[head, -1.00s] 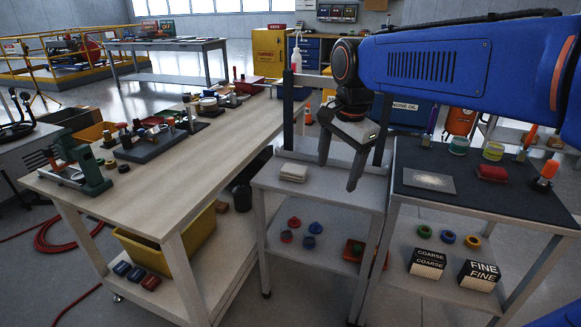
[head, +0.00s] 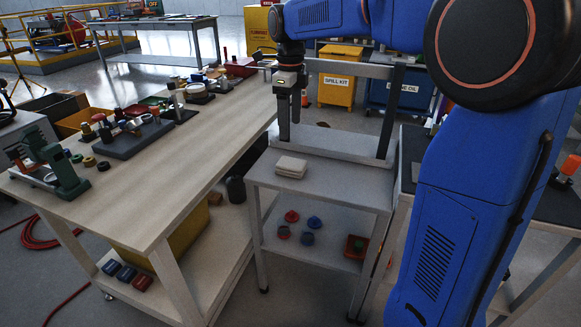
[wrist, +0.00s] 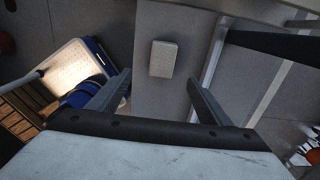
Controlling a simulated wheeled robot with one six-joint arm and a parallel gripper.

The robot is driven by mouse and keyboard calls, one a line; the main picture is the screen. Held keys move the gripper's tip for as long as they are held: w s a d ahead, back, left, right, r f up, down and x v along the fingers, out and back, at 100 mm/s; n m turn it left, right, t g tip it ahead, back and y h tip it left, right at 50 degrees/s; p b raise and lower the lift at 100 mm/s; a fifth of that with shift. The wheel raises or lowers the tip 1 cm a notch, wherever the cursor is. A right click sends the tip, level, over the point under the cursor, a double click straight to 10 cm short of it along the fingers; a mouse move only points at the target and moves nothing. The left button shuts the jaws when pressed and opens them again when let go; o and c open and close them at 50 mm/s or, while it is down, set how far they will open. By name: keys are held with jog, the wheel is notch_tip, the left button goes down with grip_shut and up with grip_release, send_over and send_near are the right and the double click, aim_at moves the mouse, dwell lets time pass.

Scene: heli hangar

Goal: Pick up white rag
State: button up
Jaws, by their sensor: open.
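The white rag (head: 291,167) is a small folded off-white stack lying flat on top of the small grey cart. In the wrist view the rag (wrist: 164,58) lies on the grey surface, ahead of and between the two fingers. My gripper (head: 289,132) points down above the cart top near the rag, with clear space between them in the wrist view. The fingers (wrist: 160,85) are spread apart and nothing is between them.
The grey cart (head: 338,180) has a raised frame at its back and a lower shelf with several round pieces. A long workbench (head: 180,170) stands close on the left, with parts on it. My arm hides much of a dark-topped table on the right.

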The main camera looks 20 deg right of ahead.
send_over(291, 162)
jog(key=f, duration=0.9)
jog(key=shift+s+a, duration=0.2)
jog(key=shift+s, duration=0.15)
jog(key=shift+w+d+f, duration=0.1)
jog(key=shift+w+f, duration=0.05)
jog(key=shift+f, duration=1.2)
jog(key=shift+w+d+f, duration=0.1)
jog(key=shift+f, duration=1.25)
jog(key=shift+c, duration=0.4)
jog(key=c, duration=1)
